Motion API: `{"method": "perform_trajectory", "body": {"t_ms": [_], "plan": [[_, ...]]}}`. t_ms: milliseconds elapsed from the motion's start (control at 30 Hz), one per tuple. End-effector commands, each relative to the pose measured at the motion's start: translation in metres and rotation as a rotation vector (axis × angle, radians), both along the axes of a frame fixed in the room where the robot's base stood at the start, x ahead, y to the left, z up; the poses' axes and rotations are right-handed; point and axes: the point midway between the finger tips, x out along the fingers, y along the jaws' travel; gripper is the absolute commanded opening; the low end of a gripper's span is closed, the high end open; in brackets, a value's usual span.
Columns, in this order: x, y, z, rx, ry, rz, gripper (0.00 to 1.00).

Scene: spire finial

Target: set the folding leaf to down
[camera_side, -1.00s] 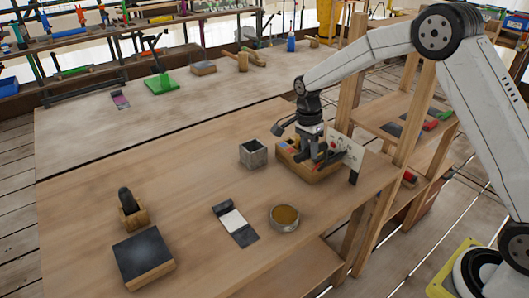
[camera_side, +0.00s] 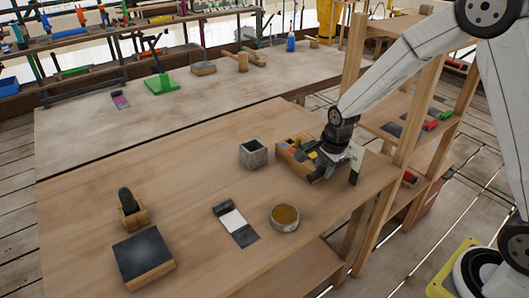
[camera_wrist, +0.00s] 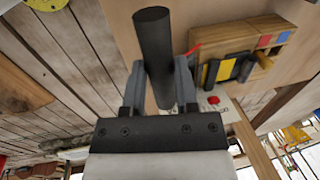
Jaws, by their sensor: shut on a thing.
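A pale upright panel (camera_side: 356,160), which may be the folding leaf, stands at the right end of the wooden box, partly hidden by my wrist. A dark upright piece (camera_side: 353,177) shows below it. My gripper (camera_wrist: 160,75) is shut on a dark cylinder (camera_wrist: 154,40), which passes between the two grey fingers in the wrist view. I cannot tell whether the cylinder joins the panel. In the side view my gripper is beside the panel, with its fingertips hidden. A pale surface with a red spot (camera_wrist: 213,100) shows just beyond the fingers.
The wooden box (camera_side: 298,162) holds coloured pieces. A grey square cup (camera_side: 253,154), a round tin (camera_side: 285,218), a dark-and-white folded piece (camera_side: 236,225) and a dark-topped block (camera_side: 143,258) stand on the table. Wooden posts (camera_side: 352,80) rise at the right edge.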

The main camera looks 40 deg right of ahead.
Motion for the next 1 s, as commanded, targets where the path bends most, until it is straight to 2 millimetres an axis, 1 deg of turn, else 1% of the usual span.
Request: {"method": "perform_trajectory", "body": {"t_ms": [33, 100, 400, 700, 1000], "plan": [[-0.008, 0.000, -0.006, 0.001, 0.011, -0.001, 0.00], [-0.014, 0.000, -0.012, 0.001, 0.012, -0.002, 0.00], [-0.034, 0.000, -0.039, 0.001, 0.015, -0.001, 0.00], [-0.044, 0.000, -0.060, 0.002, 0.022, -0.002, 0.00], [-0.046, 0.000, -0.065, 0.003, 0.023, -0.001, 0.00]]}}
